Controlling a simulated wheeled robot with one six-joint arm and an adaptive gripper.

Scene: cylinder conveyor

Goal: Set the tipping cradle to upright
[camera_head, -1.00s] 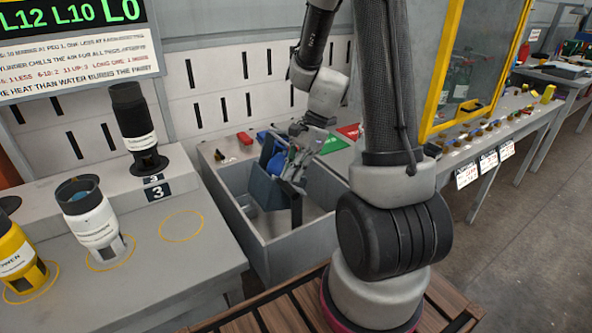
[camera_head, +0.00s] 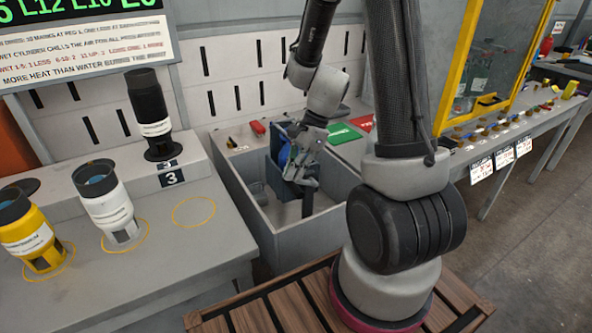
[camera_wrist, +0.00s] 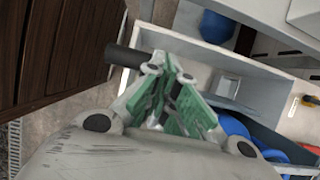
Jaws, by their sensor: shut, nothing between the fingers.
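The tipping cradle (camera_head: 275,143) shows in the head view as a dark blue-grey panel with a bright blue rounded part beside it, inside the grey open bin (camera_head: 262,212). Its panel looks near upright, but my gripper and wrist hide much of it, so its exact tilt is unclear. My gripper (camera_head: 300,178) is beside the cradle's right side, pointing down into the bin. In the wrist view, the green-padded fingers of my gripper (camera_wrist: 168,92) are together and empty. A dark rod (camera_wrist: 122,56) lies close to the fingertips; I cannot tell if they touch. Blue parts (camera_wrist: 232,128) show at lower right.
A counter at left holds a yellow cylinder (camera_head: 28,232), a white cylinder (camera_head: 107,205) and a black cylinder (camera_head: 150,115). Green (camera_head: 342,134) and red (camera_head: 362,122) patches lie behind the bin. A yellow-framed glass screen (camera_head: 490,60) stands at right.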

